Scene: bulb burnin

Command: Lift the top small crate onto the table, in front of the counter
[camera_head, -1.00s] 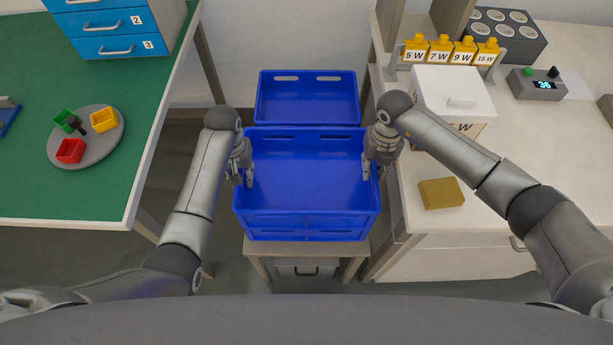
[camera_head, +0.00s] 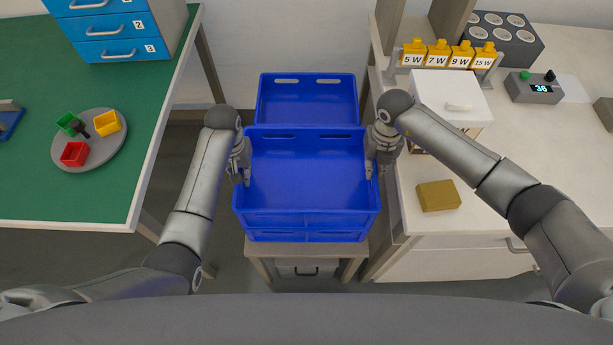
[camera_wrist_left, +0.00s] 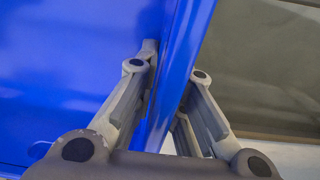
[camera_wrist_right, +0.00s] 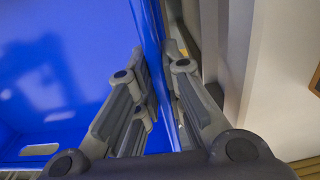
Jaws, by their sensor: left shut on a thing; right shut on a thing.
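The top blue crate (camera_head: 305,180) is open, looks empty, and sits on another blue crate (camera_head: 306,236) in a stack between the green table and the white counter. My left gripper (camera_head: 242,172) is shut on its left side wall, one finger inside and one outside. The left wrist view shows that wall (camera_wrist_left: 180,70) between the fingers. My right gripper (camera_head: 376,168) is shut on the right side wall, which also shows in the right wrist view (camera_wrist_right: 152,60). I see no clear gap between the stacked crates.
The stack stands on a low wooden stand (camera_head: 259,256). Another blue crate (camera_head: 306,98) is close behind. The green table (camera_head: 60,190) is left, with a round tray (camera_head: 110,150). The white counter (camera_head: 480,190) is close right, with a yellow-brown block (camera_head: 438,196) and a white box (camera_head: 450,92).

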